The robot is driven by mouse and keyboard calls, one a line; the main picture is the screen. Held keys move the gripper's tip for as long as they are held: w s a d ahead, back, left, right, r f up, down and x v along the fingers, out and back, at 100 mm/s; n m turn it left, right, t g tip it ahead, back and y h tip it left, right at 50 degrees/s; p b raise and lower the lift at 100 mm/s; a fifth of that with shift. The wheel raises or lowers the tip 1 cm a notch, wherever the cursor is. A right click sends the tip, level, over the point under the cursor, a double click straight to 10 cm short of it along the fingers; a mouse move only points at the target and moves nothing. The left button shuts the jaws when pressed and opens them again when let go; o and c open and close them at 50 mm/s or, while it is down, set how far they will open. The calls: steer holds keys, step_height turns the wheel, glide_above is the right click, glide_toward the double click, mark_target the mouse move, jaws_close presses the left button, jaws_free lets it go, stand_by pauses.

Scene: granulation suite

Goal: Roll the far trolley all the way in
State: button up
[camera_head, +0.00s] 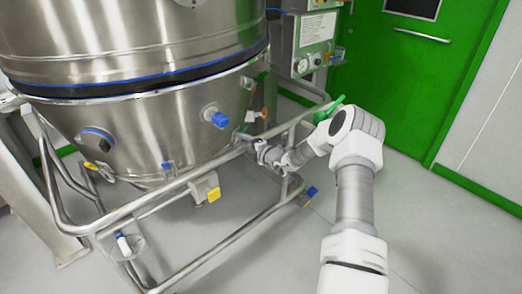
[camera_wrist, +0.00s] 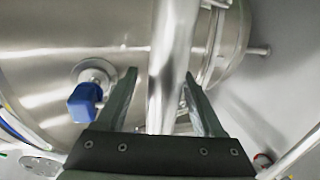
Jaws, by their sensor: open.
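The trolley is a steel tube frame (camera_head: 150,200) that carries a large round steel bowl (camera_head: 170,125). It is the only trolley I can make out. My gripper (camera_head: 250,141) is at the frame's upper rail, on its right part. In the wrist view my gripper (camera_wrist: 159,78) is open, with one finger on each side of a steel tube (camera_wrist: 168,85) of the frame. Whether the fingers touch the tube cannot be told. A blue-capped port (camera_wrist: 84,102) on the bowl shows left of the fingers. The trolley's wheels are mostly hidden.
A control panel with gauges (camera_head: 316,45) stands behind the bowl. A green door (camera_head: 400,85) is at the back right. Grey floor (camera_head: 440,235) is clear at the right. A slanted steel post (camera_head: 35,190) stands at the left.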

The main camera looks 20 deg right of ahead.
steer(key=p+v, duration=0.3)
steer(key=v, duration=1.2)
steer(key=shift+a+r, duration=0.15)
steer(key=shift+r, duration=0.05)
